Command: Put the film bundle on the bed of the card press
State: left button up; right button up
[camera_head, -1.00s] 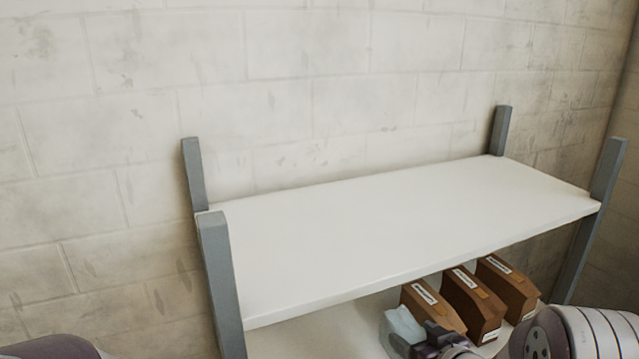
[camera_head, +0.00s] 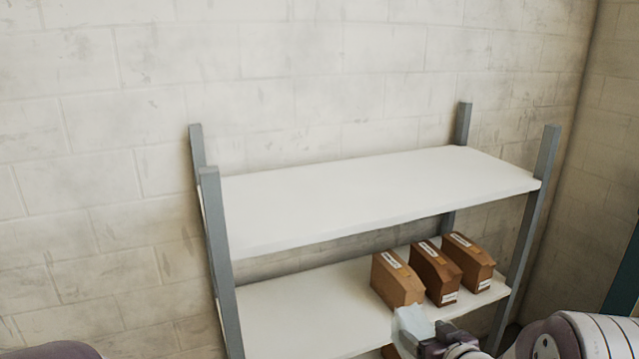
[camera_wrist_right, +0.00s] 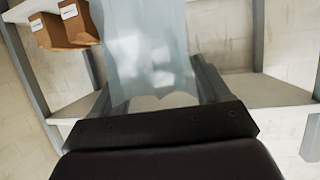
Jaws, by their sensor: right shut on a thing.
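A pale blue, translucent film bundle (camera_head: 412,325) is in my right gripper (camera_head: 428,343), at the bottom right of the head view. The right gripper is shut on it and holds it in the air in front of the shelf. In the right wrist view the film bundle (camera_wrist_right: 148,50) hangs between the dark fingers (camera_wrist_right: 152,95) and fills the upper middle. The card press and its bed are not in view. My left gripper is not in view; only a bit of the left arm shows at the bottom left corner.
A shelf unit with grey posts stands against a block wall. Its white top shelf (camera_head: 350,195) is bare. Brown boxes (camera_head: 435,272) with labels stand on the right of the lower shelf (camera_head: 300,305), whose left part is clear. A dark teal edge (camera_head: 625,275) shows at far right.

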jog(key=f, duration=0.1)
jog(key=f+m+h, duration=0.1)
jog(key=f, duration=0.1)
jog(key=shift+w+d+m+h, duration=0.3)
jog(key=shift+d+h, duration=0.05)
jog(key=shift+h, duration=0.05)
jog(key=shift+m+h, duration=0.8)
jog(key=shift+h, duration=0.1)
jog(key=s+f, duration=0.1)
jog(key=f, duration=0.3)
jog(key=s+f, duration=0.1)
jog(key=f, duration=0.2)
jog(key=shift+s+a+f, duration=0.1)
jog(key=shift+s+a, duration=0.05)
jog(key=shift+s, duration=0.2)
jog(key=s+a+f, duration=0.2)
jog(key=s+f, duration=0.3)
jog(key=f, duration=0.3)
jog(key=shift+s+a+f, duration=0.2)
jog(key=shift+s+f, duration=0.05)
jog(key=shift+f, duration=0.1)
